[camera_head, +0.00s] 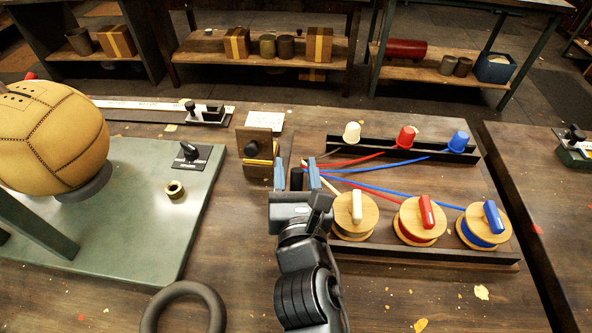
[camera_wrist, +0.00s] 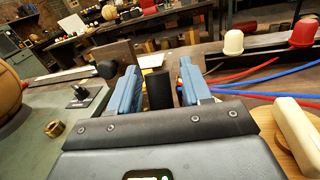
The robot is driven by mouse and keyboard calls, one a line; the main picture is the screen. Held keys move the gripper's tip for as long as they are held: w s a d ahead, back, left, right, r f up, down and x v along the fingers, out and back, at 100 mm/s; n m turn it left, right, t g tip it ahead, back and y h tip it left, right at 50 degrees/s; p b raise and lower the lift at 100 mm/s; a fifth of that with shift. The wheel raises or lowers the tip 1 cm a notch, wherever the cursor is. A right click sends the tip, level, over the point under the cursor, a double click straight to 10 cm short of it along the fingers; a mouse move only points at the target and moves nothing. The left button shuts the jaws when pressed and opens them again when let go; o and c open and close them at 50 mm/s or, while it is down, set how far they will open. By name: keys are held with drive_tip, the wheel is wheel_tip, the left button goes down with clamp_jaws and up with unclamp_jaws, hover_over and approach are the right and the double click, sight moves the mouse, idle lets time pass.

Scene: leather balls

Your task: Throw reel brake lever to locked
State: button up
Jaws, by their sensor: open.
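Three wooden reels sit in a dark rack: a white-handled reel (camera_head: 371,222), a red-handled reel (camera_head: 408,226) and a blue-handled reel (camera_head: 472,236). My gripper (camera_head: 297,170) is open at the rack's left end, its blue fingers apart. A black upright cylinder (camera_head: 296,180) stands between the fingers; it also shows in the wrist view (camera_wrist: 159,90). It looks like a lever grip, but its base is hidden and I cannot tell whether the fingers touch it. Gaps show beside it in the wrist view. No locked marking is legible.
White (camera_head: 351,133), red (camera_head: 406,138) and blue (camera_head: 459,142) cones stand behind the reels, with coloured cords running left. A green plate (camera_head: 150,215) carries a leather ball (camera_head: 55,140). A dark ring (camera_head: 184,291) lies in front.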

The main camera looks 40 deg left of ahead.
drive_tip(key=shift+c, duration=0.4)
clamp_jaws()
